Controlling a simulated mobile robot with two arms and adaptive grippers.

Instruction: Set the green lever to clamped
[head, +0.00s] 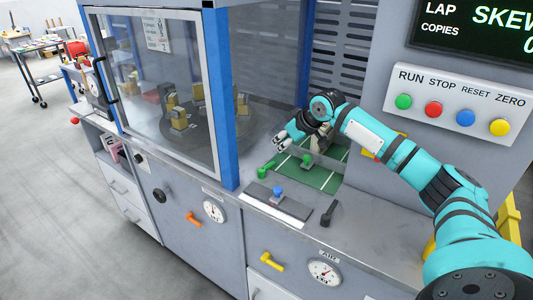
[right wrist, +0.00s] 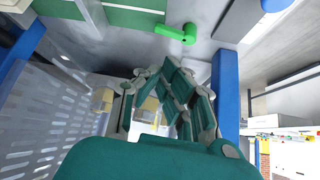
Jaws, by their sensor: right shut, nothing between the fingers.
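The green lever (head: 266,168) sits on the grey counter at the left edge of the green mat, beside the blue post. It also shows in the right wrist view (right wrist: 178,33), at the top, apart from my fingers. My right gripper (head: 281,143) is shut and empty, just above and beyond the lever. Its folded fingers show in the right wrist view (right wrist: 186,85). I see no contact with the lever. My left gripper is in neither view.
A blue knob (head: 278,191) on a dark plate and a black lever (head: 328,214) stand nearer the front edge. The green mat (head: 318,178) lies under my arm. A glass-doored cabinet (head: 160,90) is at left; a button panel (head: 452,105) is at right.

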